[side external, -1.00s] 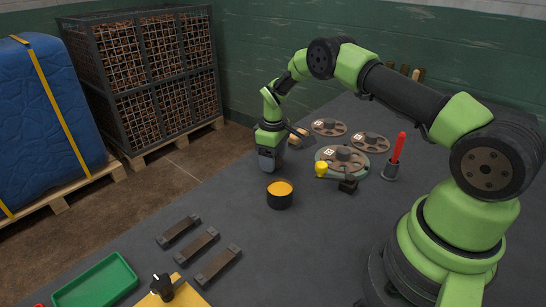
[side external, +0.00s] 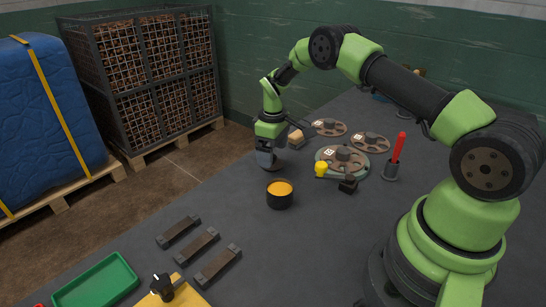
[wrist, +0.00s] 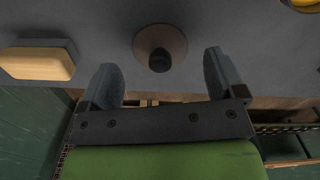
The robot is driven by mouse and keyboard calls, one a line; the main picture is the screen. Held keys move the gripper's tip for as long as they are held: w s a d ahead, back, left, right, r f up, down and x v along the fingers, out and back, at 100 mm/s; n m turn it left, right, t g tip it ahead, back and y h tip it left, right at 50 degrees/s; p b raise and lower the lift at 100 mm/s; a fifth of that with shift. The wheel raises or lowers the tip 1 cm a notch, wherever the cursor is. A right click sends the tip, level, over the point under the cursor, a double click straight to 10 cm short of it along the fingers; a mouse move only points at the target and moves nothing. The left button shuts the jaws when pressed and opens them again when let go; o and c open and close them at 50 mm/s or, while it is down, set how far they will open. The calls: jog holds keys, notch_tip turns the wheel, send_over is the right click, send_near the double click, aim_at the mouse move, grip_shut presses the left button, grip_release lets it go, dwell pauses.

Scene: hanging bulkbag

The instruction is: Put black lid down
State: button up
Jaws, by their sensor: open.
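In the wrist view a dark round lid (wrist: 172,38) with a black knob lies on the grey tabletop. My gripper (wrist: 160,62) is open, its two fingers spread to either side of the knob with clear gaps. Nothing is held between them. In the side external view my gripper (side external: 267,158) points down, low over the table, behind and left of a black pot (side external: 280,201) with orange contents and an open top. The lid is hard to tell apart from the fingers there.
A wood-topped block (wrist: 38,62) lies left of the lid in the wrist view. Brown discs (side external: 343,158), a yellow-knobbed part (side external: 321,170) and a red-handled tool (side external: 398,148) stand to the right. Dark bars (side external: 218,265) and a green tray (side external: 97,284) lie at the front left.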

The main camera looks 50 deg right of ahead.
jog(key=s+a+r+m+t, duration=0.1)
jog(key=s+a+r, duration=0.1)
jog(key=r, duration=0.6)
jog(key=s+a+r+m+t, duration=0.1)
jog(key=s+a+r, duration=0.2)
jog(key=r, duration=0.6)
jog(key=s+a+r+m+t, duration=0.1)
jog(key=s+a+r, duration=0.1)
jog(key=r, duration=0.6)
jog(key=s+a+r+m+t+y, duration=0.1)
jog(key=s+a+m+t, duration=0.1)
jog(key=s, duration=0.7)
jog(key=s+a+r+m+t+y, duration=0.1)
jog(key=s+a, duration=0.4)
jog(key=s, duration=0.5)
jog(key=shift+a+r+m+t, duration=0.15)
jog(key=shift+r+m+t, duration=0.35)
jog(key=shift+r+t, duration=0.1)
